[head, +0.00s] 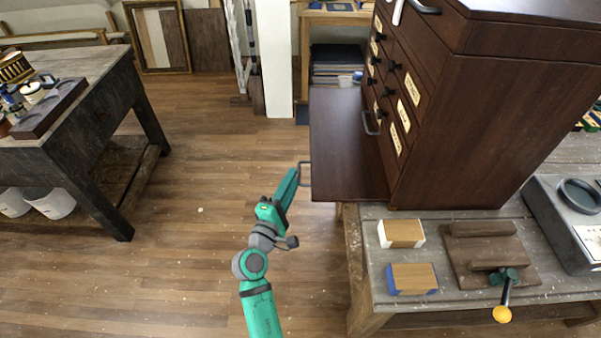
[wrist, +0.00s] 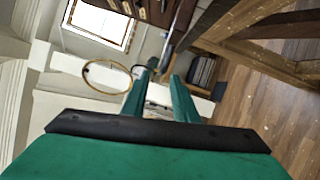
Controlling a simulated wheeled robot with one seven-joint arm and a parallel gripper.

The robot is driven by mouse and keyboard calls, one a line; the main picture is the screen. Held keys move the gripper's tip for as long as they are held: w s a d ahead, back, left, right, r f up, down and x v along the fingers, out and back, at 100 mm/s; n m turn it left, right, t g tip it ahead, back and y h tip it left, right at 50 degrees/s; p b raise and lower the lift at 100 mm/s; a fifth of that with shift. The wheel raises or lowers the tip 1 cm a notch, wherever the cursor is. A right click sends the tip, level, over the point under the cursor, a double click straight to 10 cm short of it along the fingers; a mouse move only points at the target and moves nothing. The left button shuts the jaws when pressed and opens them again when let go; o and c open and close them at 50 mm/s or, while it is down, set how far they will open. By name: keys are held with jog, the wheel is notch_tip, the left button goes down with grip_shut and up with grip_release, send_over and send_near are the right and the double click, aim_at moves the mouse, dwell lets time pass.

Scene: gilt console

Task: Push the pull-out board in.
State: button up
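The pull-out board (head: 340,145) is a flat dark brown panel. It sticks out to the left from the dark wooden cabinet (head: 470,120), above the floor. A grey metal handle (head: 303,180) stands on its left edge. My teal gripper (head: 294,175) is just left of this handle, its tips beside the board's left edge; I cannot tell whether they touch the handle. In the wrist view the two green fingers (wrist: 163,78) stand apart with nothing seen between them. The board cannot be made out clearly in the wrist view.
A worktable (head: 100,95) is at the left. The floor (head: 200,230) between is clear.

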aim_at(299, 173)
jog(key=shift+d+x, duration=0.2)
jog(key=shift+x, duration=0.95)
jog(key=shift+d+x, duration=0.15)
jog(key=shift+x, duration=0.95)
jog(key=shift+s+d, duration=0.2)
jog(key=shift+a, duration=0.1)
jog(key=c, duration=0.6)
jog(key=shift+a, duration=0.15)
grip_shut()
jog(key=shift+a, duration=0.1)
jog(key=shift+s+d+f, duration=0.1)
jog(key=shift+d+f, duration=0.1)
jog(key=shift+d, duration=0.05)
jog(key=shift+a, duration=0.1)
